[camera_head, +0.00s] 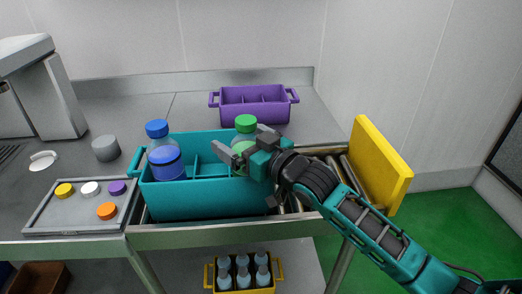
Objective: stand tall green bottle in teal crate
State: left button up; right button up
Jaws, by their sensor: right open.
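The tall green bottle (245,124), with a green cap and a clear neck, stands upright in the right part of the teal crate (205,205). Its lower part is hidden by the crate wall and my right gripper. My right gripper (246,147) is open at the bottle's upper body, with a finger on each side of it. I cannot tell whether the fingers touch the bottle. A blue-capped bottle (165,162) stands in the crate's left part. My left gripper is not in view.
The crate sits on a roller conveyor (335,166) with a yellow panel (380,165) at its right. A purple divided crate (254,109) stands behind. A grey tray (75,222) with several coloured caps lies left. A yellow crate (210,276) of bottles is below.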

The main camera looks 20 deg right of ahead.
jog(key=v, duration=1.2)
jog(key=shift+r, duration=0.2)
jog(key=s+f+m+g+h, duration=0.3)
jog(key=s+f+g+h, duration=0.4)
jog(key=s+f+g, duration=0.95)
jog(key=w+a+f+n+t+y, duration=0.1)
jog(key=w+a+f+t+y, duration=0.1)
jog(key=f+t, duration=0.8)
jog(key=shift+w+a+f+t, duration=0.35)
jog(key=shift+w+a+f, duration=0.35)
jog(key=shift+w, duration=0.35)
